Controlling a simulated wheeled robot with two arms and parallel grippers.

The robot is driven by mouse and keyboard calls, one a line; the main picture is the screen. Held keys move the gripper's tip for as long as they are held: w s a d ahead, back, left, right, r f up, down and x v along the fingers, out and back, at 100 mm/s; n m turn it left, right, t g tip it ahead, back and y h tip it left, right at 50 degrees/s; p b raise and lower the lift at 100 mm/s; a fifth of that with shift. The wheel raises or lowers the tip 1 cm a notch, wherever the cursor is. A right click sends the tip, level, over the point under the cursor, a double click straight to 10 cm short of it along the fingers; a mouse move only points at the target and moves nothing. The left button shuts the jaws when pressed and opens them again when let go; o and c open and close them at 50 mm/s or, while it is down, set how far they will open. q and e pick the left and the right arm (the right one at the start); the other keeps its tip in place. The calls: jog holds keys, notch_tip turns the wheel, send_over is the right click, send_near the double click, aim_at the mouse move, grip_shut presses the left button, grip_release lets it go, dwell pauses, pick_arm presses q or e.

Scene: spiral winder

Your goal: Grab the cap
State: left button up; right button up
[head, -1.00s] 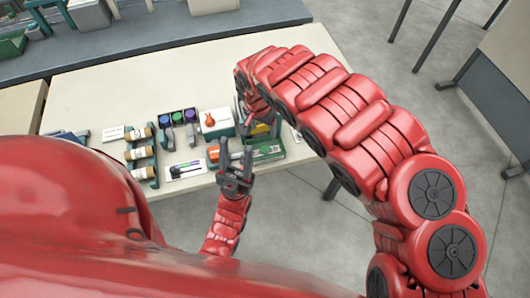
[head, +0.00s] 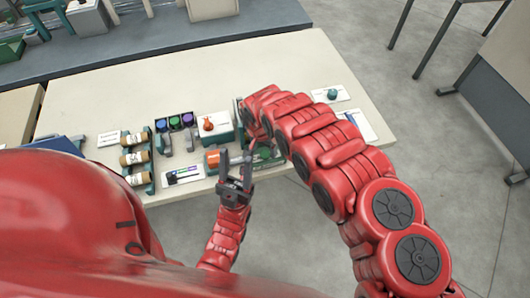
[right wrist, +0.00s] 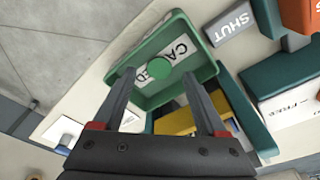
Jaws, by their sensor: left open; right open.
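A small round green cap (right wrist: 158,67) sits in a green tray (right wrist: 209,69) whose white label is partly covered. In the right wrist view my right gripper (right wrist: 157,72) is open, with its two fingers on either side of the cap in the picture; whether they touch it I cannot tell. In the head view the tray (head: 278,160) is partly hidden by my right arm, and the right fingertips are hard to make out. My left gripper (head: 236,155) is open and empty, pointing up beside the tray at the table's front edge.
An orange block (head: 212,158) lies just left of my left gripper. A red-orange piece (head: 208,124) stands on a white and teal box, and brown cylinders (head: 134,158) sit in a rack at left. The table's back half (head: 200,80) is clear. A teal knob (head: 332,93) stands at right.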

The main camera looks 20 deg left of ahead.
aim_at(265, 155)
jog(key=shift+w+f, duration=0.15)
jog(key=shift+f, duration=0.9)
jog(key=shift+c, duration=0.3)
grip_shut()
